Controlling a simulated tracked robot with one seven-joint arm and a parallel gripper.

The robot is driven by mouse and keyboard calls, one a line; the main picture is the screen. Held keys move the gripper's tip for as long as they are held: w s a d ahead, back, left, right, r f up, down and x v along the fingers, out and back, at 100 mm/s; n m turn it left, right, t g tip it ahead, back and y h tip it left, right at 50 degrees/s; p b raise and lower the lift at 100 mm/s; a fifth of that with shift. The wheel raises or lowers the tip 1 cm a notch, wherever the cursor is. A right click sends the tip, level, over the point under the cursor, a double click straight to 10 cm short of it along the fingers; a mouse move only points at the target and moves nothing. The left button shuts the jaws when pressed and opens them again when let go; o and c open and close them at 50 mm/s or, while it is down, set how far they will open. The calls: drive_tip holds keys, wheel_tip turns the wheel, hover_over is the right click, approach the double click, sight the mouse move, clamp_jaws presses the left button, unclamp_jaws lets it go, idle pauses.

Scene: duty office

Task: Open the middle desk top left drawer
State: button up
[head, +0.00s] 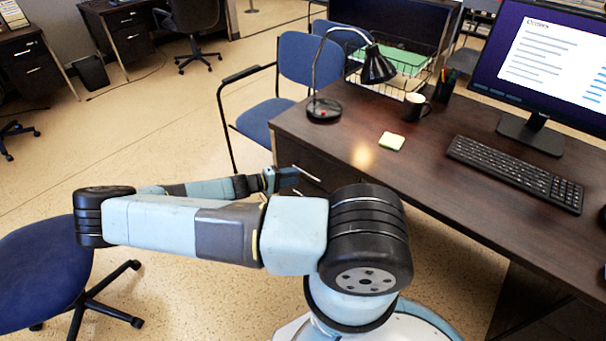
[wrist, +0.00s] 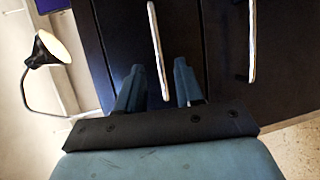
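The middle desk (head: 440,160) is dark wood, with dark drawer fronts (head: 318,168) on its left side, partly hidden by my arm. In the wrist view, turned sideways, the top left drawer (wrist: 120,35) looks closed flush. Its long pale bar handle (wrist: 157,45) runs between my fingers. My gripper (wrist: 160,85) is open, with one dark blue finger on each side of the handle in the picture. I cannot tell whether they touch it or how deep they reach. In the head view my gripper (head: 290,177) is at the drawer front, small and partly hidden.
A lower drawer handle (wrist: 252,40) lies to the right in the wrist view. On the desk stand a lamp (head: 324,108), mug (head: 414,106), keyboard (head: 515,172) and monitor (head: 545,70). Blue chairs stand behind the desk (head: 300,62) and at lower left (head: 40,270). Open floor lies left.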

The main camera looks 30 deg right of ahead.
drive_tip(key=shift+s+d+f, duration=0.1)
drive_tip(key=shift+d+f, duration=0.15)
drive_tip(key=shift+d, duration=0.95)
drive_tip(key=shift+d+f, duration=0.2)
drive_tip(key=shift+d, duration=0.95)
drive_tip(key=shift+c, duration=0.2)
drive_tip(key=c, duration=0.6)
clamp_jaws()
drive_tip(key=shift+f, duration=0.1)
